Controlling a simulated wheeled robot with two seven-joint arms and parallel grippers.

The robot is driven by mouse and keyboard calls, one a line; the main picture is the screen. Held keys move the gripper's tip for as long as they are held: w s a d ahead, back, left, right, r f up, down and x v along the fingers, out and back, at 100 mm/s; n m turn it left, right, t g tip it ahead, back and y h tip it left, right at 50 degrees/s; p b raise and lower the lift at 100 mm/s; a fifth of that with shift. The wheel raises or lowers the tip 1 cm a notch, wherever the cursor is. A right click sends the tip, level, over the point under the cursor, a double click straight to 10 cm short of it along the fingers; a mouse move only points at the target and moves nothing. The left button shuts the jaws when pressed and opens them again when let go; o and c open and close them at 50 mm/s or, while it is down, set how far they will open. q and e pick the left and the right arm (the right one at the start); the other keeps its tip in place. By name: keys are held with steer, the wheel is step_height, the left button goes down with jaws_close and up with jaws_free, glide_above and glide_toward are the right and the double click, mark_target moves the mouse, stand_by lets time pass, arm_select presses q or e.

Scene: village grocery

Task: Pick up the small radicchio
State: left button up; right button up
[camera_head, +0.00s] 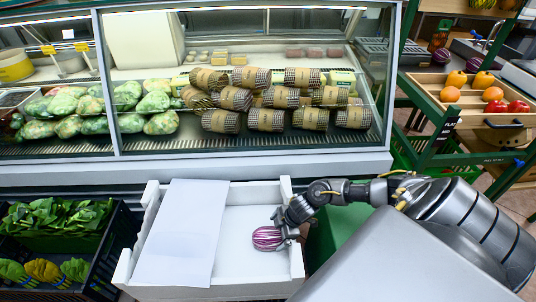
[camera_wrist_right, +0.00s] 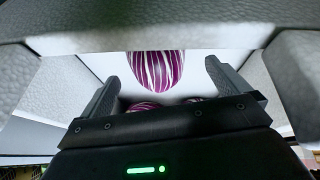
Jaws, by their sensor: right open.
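A radicchio (camera_head: 267,238), purple with white veins, lies in the white crate (camera_head: 136,254), towards its right side. My right gripper (camera_head: 282,229) reaches into the crate from the right and is right beside it. In the right wrist view a striped radicchio (camera_wrist_right: 155,68) shows between and beyond the open fingers of my right gripper (camera_wrist_right: 160,76). A second purple-and-white piece (camera_wrist_right: 145,106) shows lower, partly hidden by the gripper body. I cannot tell whether the fingers touch anything. My left gripper is not in view.
A pale sheet or lid (camera_head: 182,232) covers the crate's left part. A dark crate of leafy greens (camera_head: 55,222) stands to the left. Behind is a glass display case (camera_head: 250,170) with wrapped goods. A green fruit rack (camera_head: 445,135) stands at the right.

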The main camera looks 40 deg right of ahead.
mark_target(269, 236)
steer(key=shift+x, duration=0.85)
steer(key=x, duration=0.2)
steer(key=b+x, duration=0.1)
steer(key=x, duration=0.1)
steer(key=shift+w+f, duration=0.25)
steer(key=shift+w, duration=0.2)
steer(key=shift+w+a+f, duration=0.1)
steer(key=shift+a+f, duration=0.05)
steer(key=shift+f, duration=0.05)
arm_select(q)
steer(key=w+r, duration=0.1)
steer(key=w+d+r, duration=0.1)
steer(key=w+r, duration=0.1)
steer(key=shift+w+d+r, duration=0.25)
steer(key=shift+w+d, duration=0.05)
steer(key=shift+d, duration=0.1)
arm_select(e)
steer(key=shift+c, duration=0.3)
steer(key=c, duration=1.1)
steer(key=shift+o, duration=0.2)
steer(key=shift+r, duration=0.1)
